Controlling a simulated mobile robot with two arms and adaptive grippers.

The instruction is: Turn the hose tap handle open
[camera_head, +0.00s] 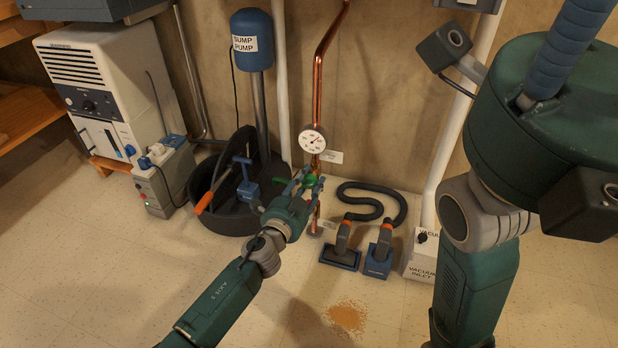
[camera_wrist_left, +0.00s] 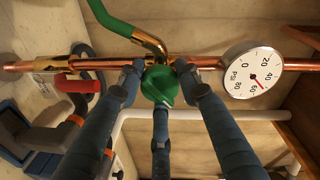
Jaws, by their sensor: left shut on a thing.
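The green round tap handle (camera_wrist_left: 160,84) sits below the copper pipe in the left wrist view, with a pale mark on its face. It also shows in the head view (camera_head: 311,181), partly covered by fingers. My left gripper (camera_wrist_left: 159,86) has its three blue fingers closed around the handle. In the head view my left gripper (camera_head: 304,184) reaches the pipe from the lower left. A brass spout (camera_wrist_left: 150,42) with a green hose (camera_wrist_left: 112,18) joins the pipe beside the handle. My right gripper is out of view.
A pressure gauge (camera_head: 312,140) is on the copper pipe (camera_head: 319,75) above the tap. A black tub (camera_head: 222,213) with a sump pump (camera_head: 252,40) stands left of it. Vacuum heads (camera_head: 378,258) and a black hose (camera_head: 375,188) lie right. Front floor is mostly clear.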

